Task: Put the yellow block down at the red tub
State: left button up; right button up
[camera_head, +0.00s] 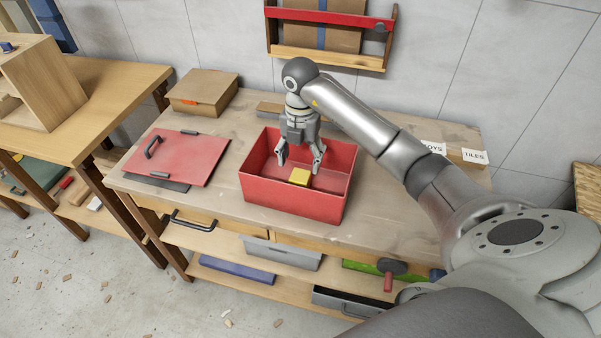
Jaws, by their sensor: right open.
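The red tub (293,199) stands open on the workbench, and its front wall faces me. The yellow block (300,176) is inside the tub, close behind the front wall; its underside is hidden, so I cannot tell what it rests on. My right gripper (299,159) reaches down into the tub from above. Its two fingers are spread apart and open, just above and behind the yellow block. I see no hold on the block. My left gripper is not in this view.
A red lid (192,160) with a dark handle lies on the bench left of the tub. A cardboard box (203,91) stands behind it. Boxes labelled TOYS and TILES are at the back right, partly behind my arm. The bench (380,208) is bare right of the tub.

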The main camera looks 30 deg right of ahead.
aim_at(300, 176)
jog(key=shift+r, duration=2.35)
jog(key=shift+f, duration=0.1)
